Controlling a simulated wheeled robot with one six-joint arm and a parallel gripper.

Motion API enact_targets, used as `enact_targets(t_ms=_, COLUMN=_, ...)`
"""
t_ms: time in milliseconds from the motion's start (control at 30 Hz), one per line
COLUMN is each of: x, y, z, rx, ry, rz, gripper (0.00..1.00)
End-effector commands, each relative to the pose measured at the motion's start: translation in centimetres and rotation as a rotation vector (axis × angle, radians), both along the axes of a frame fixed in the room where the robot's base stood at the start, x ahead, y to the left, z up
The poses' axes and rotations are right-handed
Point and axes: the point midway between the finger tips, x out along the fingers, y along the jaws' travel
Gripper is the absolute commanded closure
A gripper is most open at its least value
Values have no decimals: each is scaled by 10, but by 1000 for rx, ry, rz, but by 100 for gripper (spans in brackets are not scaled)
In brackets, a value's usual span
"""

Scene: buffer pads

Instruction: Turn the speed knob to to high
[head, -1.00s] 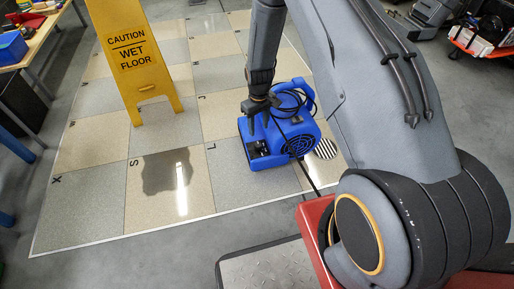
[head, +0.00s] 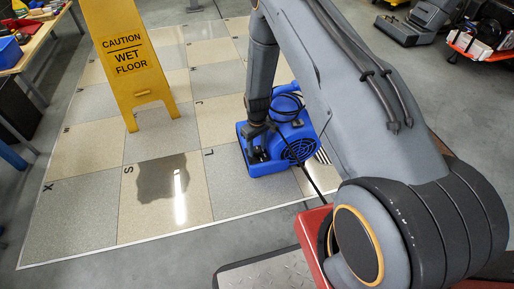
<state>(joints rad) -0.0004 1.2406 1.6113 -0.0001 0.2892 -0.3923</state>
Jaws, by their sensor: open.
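A blue floor blower (head: 287,148) stands on the tiled floor near the picture's centre, with a round dark grille on its right side. Its dark panel faces left and toward me. My gripper (head: 256,154) points down at that panel, at the blower's left part. The speed knob cannot be made out; my gripper and wrist cover much of the panel. I cannot tell whether the fingertips touch anything.
A yellow wet-floor sign (head: 129,62) stands to the left. A dark wet patch (head: 161,180) lies on the tiles (head: 75,215) left of the blower. A black cord runs from the blower toward me. A table (head: 35,45) is at far left.

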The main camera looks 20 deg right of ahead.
Motion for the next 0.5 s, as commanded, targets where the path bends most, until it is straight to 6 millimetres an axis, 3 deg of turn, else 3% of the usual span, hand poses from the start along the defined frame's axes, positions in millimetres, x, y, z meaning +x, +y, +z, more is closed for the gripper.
enact_targets(t_ms=133, x=0, y=0, z=0, rx=0, ry=0, rz=0, gripper=56)
enact_targets(t_ms=367, x=0, y=0, z=0, rx=0, ry=0, rz=0, gripper=95)
enact_targets(t_ms=500, x=0, y=0, z=0, rx=0, ry=0, rz=-3, gripper=97)
